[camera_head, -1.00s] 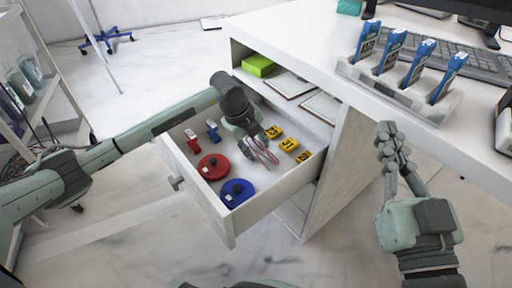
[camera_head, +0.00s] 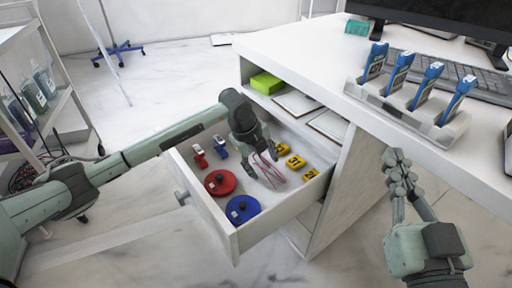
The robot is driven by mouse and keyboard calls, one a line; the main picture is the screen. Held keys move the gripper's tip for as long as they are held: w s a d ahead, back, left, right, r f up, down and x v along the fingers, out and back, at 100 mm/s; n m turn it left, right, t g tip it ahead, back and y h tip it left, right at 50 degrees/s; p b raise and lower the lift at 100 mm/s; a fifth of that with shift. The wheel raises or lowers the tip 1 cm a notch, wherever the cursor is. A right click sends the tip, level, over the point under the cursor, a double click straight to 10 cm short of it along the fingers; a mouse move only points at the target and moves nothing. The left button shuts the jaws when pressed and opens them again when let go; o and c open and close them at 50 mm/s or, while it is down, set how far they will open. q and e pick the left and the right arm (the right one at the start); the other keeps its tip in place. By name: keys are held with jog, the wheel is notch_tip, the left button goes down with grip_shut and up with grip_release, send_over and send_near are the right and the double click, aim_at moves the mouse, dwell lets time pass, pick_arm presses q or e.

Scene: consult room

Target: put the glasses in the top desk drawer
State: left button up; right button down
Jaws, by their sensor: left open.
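The top desk drawer (camera_head: 280,210) is pulled out from the white desk. Thin red-framed glasses (camera_head: 270,170) are in the drawer, right by the tips of my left gripper (camera_head: 258,155). My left gripper reaches down into the drawer from the left, and its fingers are open. I cannot tell whether the glasses touch the fingers. My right gripper (camera_head: 398,165) is beside the desk's front edge, outside the drawer, with its fingers close together and nothing seen between them.
The drawer also holds a red disc (camera_head: 220,182), a blue disc (camera_head: 242,209), small red and blue items, and yellow blocks (camera_head: 296,161). A tray of blue-topped holders (camera_head: 405,108), a keyboard and a monitor stand on the desk. A shelf (camera_head: 60,105) stands at left.

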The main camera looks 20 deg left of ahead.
pick_arm(q)
jog(key=shift+p+v, duration=0.8)
jog(key=shift+v, duration=0.25)
jog(key=shift+p+v, duration=0.75)
jog(key=shift+v, duration=0.15)
pick_arm(e)
jog(key=s+d+f+g+h, duration=0.2)
jog(key=d+f+g+h, duration=0.45)
jog(key=f, duration=0.75)
pick_arm(q)
jog(key=r+p, duration=0.1)
jog(key=r, duration=0.1)
pick_arm(e)
jog(key=s+d+f+m+g+h+p, duration=0.2)
jog(key=s+d+f+g, duration=0.5)
jog(key=s+d, duration=0.45)
pick_arm(q)
jog(key=p, duration=0.3)
send_near(264, 166)
jog(key=d+v, duration=0.1)
jog(key=v, duration=0.2)
jog(key=shift+s+a+r, duration=0.15)
jog(key=shift+a+r, duration=0.2)
jog(key=shift+a, duration=0.2)
pick_arm(e)
notch_tip(264, 166, down, 8)
jog(key=w+g, duration=0.1)
jog(key=g, duration=0.1)
jog(key=shift+w+d, duration=0.2)
jog(key=shift+w, duration=0.15)
